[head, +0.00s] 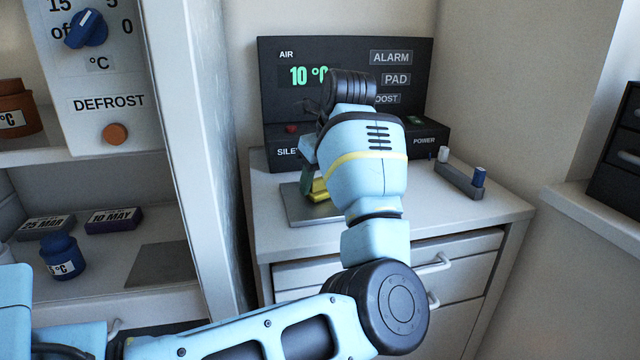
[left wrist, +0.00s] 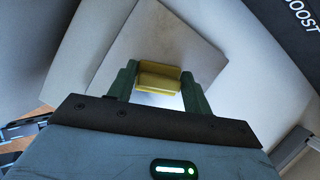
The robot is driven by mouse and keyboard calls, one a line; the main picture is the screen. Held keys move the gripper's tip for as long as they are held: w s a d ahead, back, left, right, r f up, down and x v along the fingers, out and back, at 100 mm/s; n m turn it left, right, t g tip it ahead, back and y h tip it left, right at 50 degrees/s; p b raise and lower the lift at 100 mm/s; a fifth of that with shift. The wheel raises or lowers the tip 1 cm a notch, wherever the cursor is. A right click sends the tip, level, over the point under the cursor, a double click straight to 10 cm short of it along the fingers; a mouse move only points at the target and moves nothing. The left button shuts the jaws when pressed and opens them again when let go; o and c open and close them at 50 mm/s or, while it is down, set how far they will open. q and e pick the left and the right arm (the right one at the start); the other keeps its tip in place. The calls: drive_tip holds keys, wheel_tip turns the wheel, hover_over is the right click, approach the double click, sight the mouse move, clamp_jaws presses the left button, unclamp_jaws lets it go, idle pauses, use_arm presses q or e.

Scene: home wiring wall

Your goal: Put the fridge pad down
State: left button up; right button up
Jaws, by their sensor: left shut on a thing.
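My left gripper (head: 313,186) reaches over the cabinet top with its fingers pointing down. Its green fingers, seen in the left wrist view (left wrist: 160,82), are shut on a yellow block (head: 320,190), which fills the space between them (left wrist: 160,76). A flat grey square plate (head: 302,209) lies on the cabinet top directly beneath; it also shows in the left wrist view (left wrist: 165,35). I cannot tell whether the yellow block is joined to the plate, rests on it or hangs just above it. My forearm hides part of the plate. My right gripper is not in view.
A black panel (head: 340,55) reading 10 °C stands behind the plate. A small grey holder (head: 460,184) with pegs is at the right. The open fridge at left holds a bare grey square (head: 161,277), a blue jar (head: 62,257) and date blocks (head: 114,220).

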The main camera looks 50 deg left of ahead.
use_arm(q)
drive_tip(key=shift+f, duration=0.15)
drive_tip(key=o, duration=0.9)
drive_tip(key=shift+r, duration=0.45)
drive_tip(key=p+v, duration=0.1)
drive_tip(key=v, duration=1)
drive_tip(key=shift+d+r+p, duration=0.15)
drive_tip(key=shift+r+p, duration=0.1)
drive_tip(key=shift+p, duration=0.15)
drive_tip(key=shift+f, duration=0.1)
